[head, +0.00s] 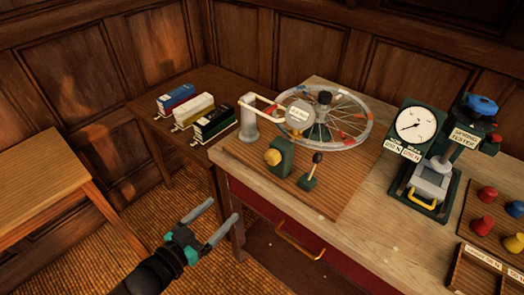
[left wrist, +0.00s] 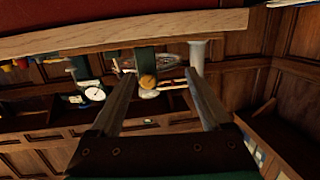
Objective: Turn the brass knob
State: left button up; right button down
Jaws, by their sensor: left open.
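The brass knob (head: 273,157) is a round yellow knob on a small dark green block (head: 286,168), on the wooden base board beside the spoked wheel. It also shows in the left wrist view (left wrist: 148,81), between my fingers and farther off. My left gripper (head: 215,220) is open and empty, in the air in front of the table's left front corner. It is apart from the knob, to its lower left in the head view. My right gripper is not in view.
The spoked wheel (head: 349,129), a grey post (head: 249,120) with a white arm and a black-knobbed lever (head: 313,170) stand close to the knob. A dial gauge (head: 417,125) is to the right. A yellow drawer handle (head: 300,242) juts from the front.

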aim_at(270, 159)
pick_arm(q)
notch_tip(270, 159, up, 6)
jog(key=d+r+m+h, duration=0.1)
jog(key=d+h, duration=0.1)
jog(key=x, duration=1.5)
jog(key=shift+d+b, duration=0.3)
jog(key=shift+b, duration=0.1)
jog(key=shift+c, duration=0.3)
grip_shut()
jog(key=shift+s+m, duration=0.1)
jog(key=shift+m, duration=0.3)
